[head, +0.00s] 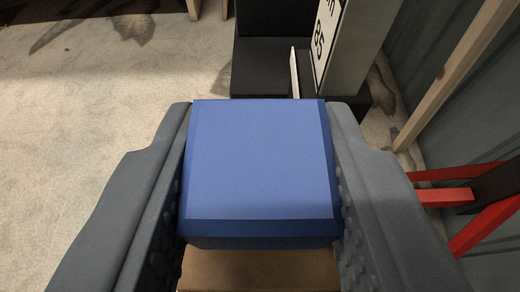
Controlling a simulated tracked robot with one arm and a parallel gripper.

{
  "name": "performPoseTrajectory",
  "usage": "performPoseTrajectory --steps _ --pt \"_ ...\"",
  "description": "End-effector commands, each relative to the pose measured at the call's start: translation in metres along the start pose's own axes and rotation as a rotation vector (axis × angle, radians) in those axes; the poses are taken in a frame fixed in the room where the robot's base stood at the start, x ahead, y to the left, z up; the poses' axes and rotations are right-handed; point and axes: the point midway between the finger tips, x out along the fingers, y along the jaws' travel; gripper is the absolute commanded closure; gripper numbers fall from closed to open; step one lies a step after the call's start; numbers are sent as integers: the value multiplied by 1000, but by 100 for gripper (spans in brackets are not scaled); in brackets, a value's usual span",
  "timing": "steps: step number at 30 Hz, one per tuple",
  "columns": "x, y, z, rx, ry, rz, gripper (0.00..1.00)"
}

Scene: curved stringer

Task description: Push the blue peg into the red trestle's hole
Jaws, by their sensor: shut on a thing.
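The blue peg (260,160) fills the middle of the head view, its broad blue face toward me. My gripper (258,112) is shut on it, with one dark grey finger along its left side and one along its right. Below the blue part, a brown surface (260,270) shows between the fingers; I cannot tell if it belongs to the peg. The red trestle (445,197) shows only in part at the right edge, with red bars and a dark piece. It is apart from the peg. No hole is visible on it.
A black block (265,65) stands beyond the peg, with a pale panel marked "85" (350,40) beside it. A wooden pole (455,75) leans by the grey wall (430,60) at right. Stained concrete floor (90,110) is open at left.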

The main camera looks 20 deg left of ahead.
Motion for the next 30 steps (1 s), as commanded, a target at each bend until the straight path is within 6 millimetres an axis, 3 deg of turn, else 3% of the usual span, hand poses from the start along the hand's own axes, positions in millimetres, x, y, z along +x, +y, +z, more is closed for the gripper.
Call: performPoseTrajectory --steps 16,17,19,30 --pt "4 0 11 0 0 0 90" --pt "4 0 11 0 0 0 62" --pt "4 0 10 0 0 1 43" --pt "3 0 7 -1 1 0 43"
